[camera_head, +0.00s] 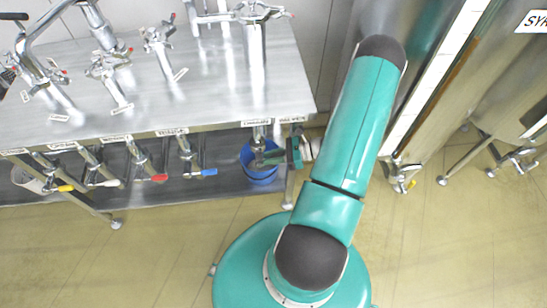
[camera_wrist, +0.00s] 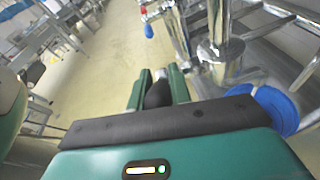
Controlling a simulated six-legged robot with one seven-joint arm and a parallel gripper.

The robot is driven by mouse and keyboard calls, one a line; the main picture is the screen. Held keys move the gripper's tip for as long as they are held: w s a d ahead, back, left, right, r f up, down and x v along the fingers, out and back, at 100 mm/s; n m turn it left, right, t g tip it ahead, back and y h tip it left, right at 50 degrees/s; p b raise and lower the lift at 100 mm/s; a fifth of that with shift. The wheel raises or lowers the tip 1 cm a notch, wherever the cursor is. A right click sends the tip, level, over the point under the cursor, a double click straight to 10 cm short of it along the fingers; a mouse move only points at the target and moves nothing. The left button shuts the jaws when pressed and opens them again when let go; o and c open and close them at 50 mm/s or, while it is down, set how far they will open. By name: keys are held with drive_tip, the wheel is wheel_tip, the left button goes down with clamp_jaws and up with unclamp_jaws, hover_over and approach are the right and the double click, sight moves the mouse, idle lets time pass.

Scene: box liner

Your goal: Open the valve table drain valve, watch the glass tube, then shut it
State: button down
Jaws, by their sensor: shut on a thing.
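The valve table (camera_head: 210,90) is a steel bench with several valves on top and more under its front edge. The drain valve (camera_head: 259,136) hangs under the right front corner, above a blue bucket (camera_head: 260,178). My green gripper (camera_head: 284,155) is beside this valve, partly hidden by the table edge. In the wrist view my gripper (camera_wrist: 158,91) has its fingers closed on either side of a black handle (camera_wrist: 157,95). The valve's steel body (camera_wrist: 218,55) stands just beyond and to the right. I cannot make out the glass tube or tell the valve's position.
Under-table valves with yellow, white, red (camera_head: 158,178) and blue (camera_head: 208,172) handles line up to the left. The table's right leg (camera_head: 290,188) is close to my gripper. Steel tanks (camera_head: 490,90) stand at right. The front floor (camera_head: 150,250) is clear.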

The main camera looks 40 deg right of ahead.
drive_tip(key=shift+r+g+h, duration=0.15)
drive_tip(key=shift+g+h, duration=0.15)
drive_tip(key=c, duration=1.3)
unclamp_jaws()
drive_tip(key=v, duration=1.3)
drive_tip(key=shift+s+d, duration=0.25)
drive_tip(key=shift+d, duration=0.05)
